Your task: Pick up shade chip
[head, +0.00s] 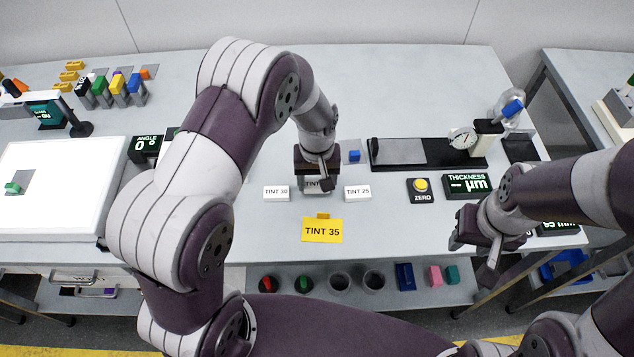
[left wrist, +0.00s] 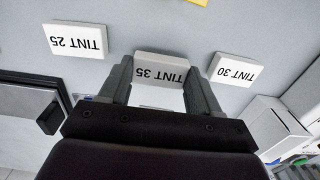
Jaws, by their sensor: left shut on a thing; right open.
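My left gripper (head: 318,184) is low over the bench, at the white block labelled TINT 35 (left wrist: 160,69). In the left wrist view its fingers (left wrist: 160,84) stand either side of a pale patch just behind that label, shut on what I take to be the shade chip; its outline is mostly hidden. White blocks TINT 30 (head: 277,193) and TINT 25 (head: 357,193) flank it. A grey tile with a blue knob (head: 354,156) lies behind TINT 25. A yellow TINT 35 card (head: 322,231) stands in front. My right gripper (head: 478,243) is open and empty at the right.
A bright light panel (head: 60,215) at the left bears a tile with a green knob (head: 14,187). A black gauge fixture (head: 430,153), ZERO button (head: 421,190) and THICKNESS display (head: 467,186) stand at the right. A lower shelf (head: 445,290) holds cups and coloured blocks.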

